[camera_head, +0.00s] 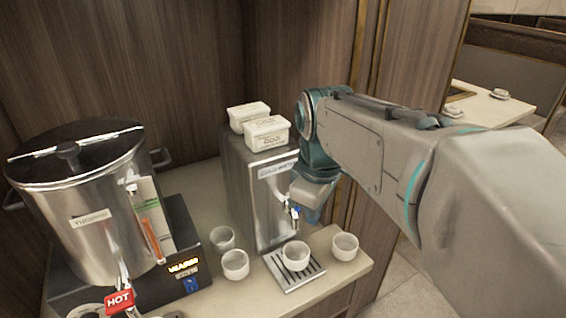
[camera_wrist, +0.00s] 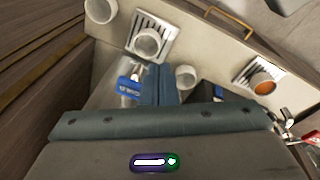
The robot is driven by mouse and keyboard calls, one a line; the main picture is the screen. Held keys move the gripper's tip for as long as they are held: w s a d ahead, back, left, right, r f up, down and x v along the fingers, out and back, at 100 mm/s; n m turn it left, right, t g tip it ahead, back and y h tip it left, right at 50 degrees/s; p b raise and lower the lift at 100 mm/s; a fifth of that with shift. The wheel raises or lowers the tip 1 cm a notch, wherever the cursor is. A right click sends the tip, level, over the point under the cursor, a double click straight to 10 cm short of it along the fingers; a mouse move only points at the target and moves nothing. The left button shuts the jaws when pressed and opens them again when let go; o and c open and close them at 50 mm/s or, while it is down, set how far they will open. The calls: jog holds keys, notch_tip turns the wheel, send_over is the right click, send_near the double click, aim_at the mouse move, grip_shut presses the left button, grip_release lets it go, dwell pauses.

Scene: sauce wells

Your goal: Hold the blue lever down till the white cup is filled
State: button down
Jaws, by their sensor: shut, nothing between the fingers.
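The cold water dispenser (camera_head: 262,190) is a steel box with a tap on its front. Its blue lever (camera_head: 295,211) sits at the tap and also shows in the wrist view (camera_wrist: 128,84). The white cup (camera_head: 295,257) stands upright on the slotted drip tray (camera_head: 300,278) under the tap; the wrist view shows it too (camera_wrist: 147,42). I cannot tell its water level. My gripper (camera_wrist: 160,70) is shut and empty, its fingertips beside the lever. In the head view my gripper (camera_head: 311,210) partly overlaps the tap. I cannot tell whether it touches the lever.
Other white cups stand nearby: two left of the tray (camera_head: 235,264) (camera_head: 222,238) and one right (camera_head: 345,246). A big steel urn (camera_head: 75,215) with a red HOT tag (camera_head: 120,301) stands left. Two white tubs (camera_head: 267,132) sit on the dispenser. The counter's front edge is close.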

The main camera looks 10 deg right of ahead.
jog(key=w+r+n+g+p, duration=0.1)
jog(key=w+r+n+p, duration=0.2)
jog(key=w+r+n, duration=0.4)
notch_tip(320, 180, up, 5)
jog(key=n, duration=0.5)
jog(key=shift+w+r+g, duration=0.15)
jog(key=shift+w+g, duration=0.2)
jog(key=shift+g, duration=0.05)
jog(key=shift+d, duration=0.1)
notch_tip(320, 180, down, 14)
jog(key=shift+f+p, duration=0.1)
jog(key=shift+p, duration=0.6)
